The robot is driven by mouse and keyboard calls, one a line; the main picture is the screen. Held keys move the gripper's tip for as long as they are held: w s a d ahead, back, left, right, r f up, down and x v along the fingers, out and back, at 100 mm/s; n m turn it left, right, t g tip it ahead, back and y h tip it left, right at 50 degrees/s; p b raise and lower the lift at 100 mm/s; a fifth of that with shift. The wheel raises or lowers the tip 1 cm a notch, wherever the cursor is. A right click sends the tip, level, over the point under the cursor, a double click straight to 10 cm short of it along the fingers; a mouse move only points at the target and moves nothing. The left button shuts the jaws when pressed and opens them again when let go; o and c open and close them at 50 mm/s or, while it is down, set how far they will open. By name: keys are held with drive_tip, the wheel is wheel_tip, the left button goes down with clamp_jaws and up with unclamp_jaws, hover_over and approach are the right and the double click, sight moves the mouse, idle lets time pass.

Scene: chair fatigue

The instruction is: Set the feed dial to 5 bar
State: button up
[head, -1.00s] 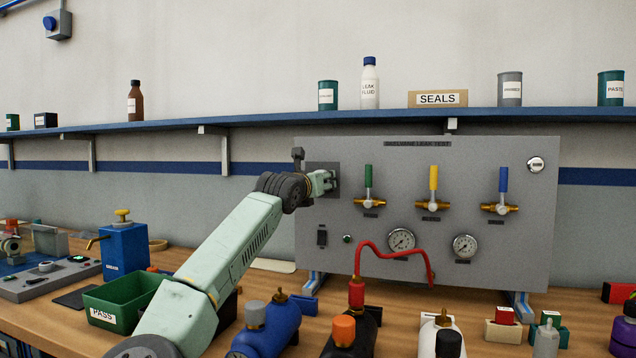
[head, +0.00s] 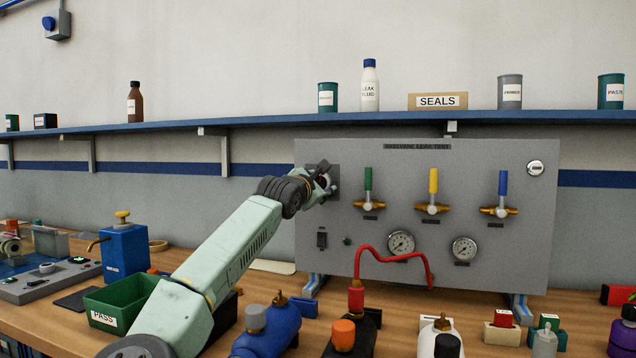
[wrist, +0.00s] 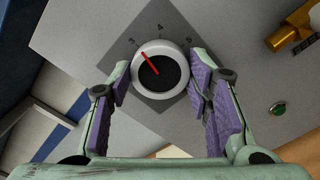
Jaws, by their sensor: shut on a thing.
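The feed dial (wrist: 162,70) is a round knob with a white rim, a black face and a red pointer. It sits on a dark square plate with small figures above it in the wrist view. The pointer leans up and left, toward the left-hand figure; the figures are too small to read surely. My gripper (wrist: 158,84) has its purple-padded fingers on both sides of the rim, shut on the dial. In the head view my gripper (head: 325,184) is at the panel's upper left and mostly hides the dial.
The grey leak test panel (head: 450,270) carries green, yellow and blue valve levers right of the dial. Two gauges (head: 401,243) and a red hose (head: 370,250) are below. Cylinders crowd the bench front. A green PASS bin (head: 120,300) stands beside my arm.

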drive_tip(key=m+p, duration=0.1)
drive_tip(key=m, duration=0.3)
drive_tip(key=shift+r+m, duration=0.1)
drive_tip(key=shift+m, duration=0.3)
drive_tip(key=m+p, duration=0.1)
drive_tip(key=m, duration=0.2)
drive_tip(key=shift+m+p, duration=0.3)
drive_tip(key=m+p, duration=0.1)
drive_tip(key=m, duration=0.2)
drive_tip(key=shift+m, duration=0.3)
drive_tip(key=shift+m+p, duration=0.75)
drive_tip(key=shift+m, duration=1.05)
drive_tip(key=shift+f, duration=0.2)
drive_tip(key=o, duration=1.1)
drive_tip(key=shift+o, duration=0.2)
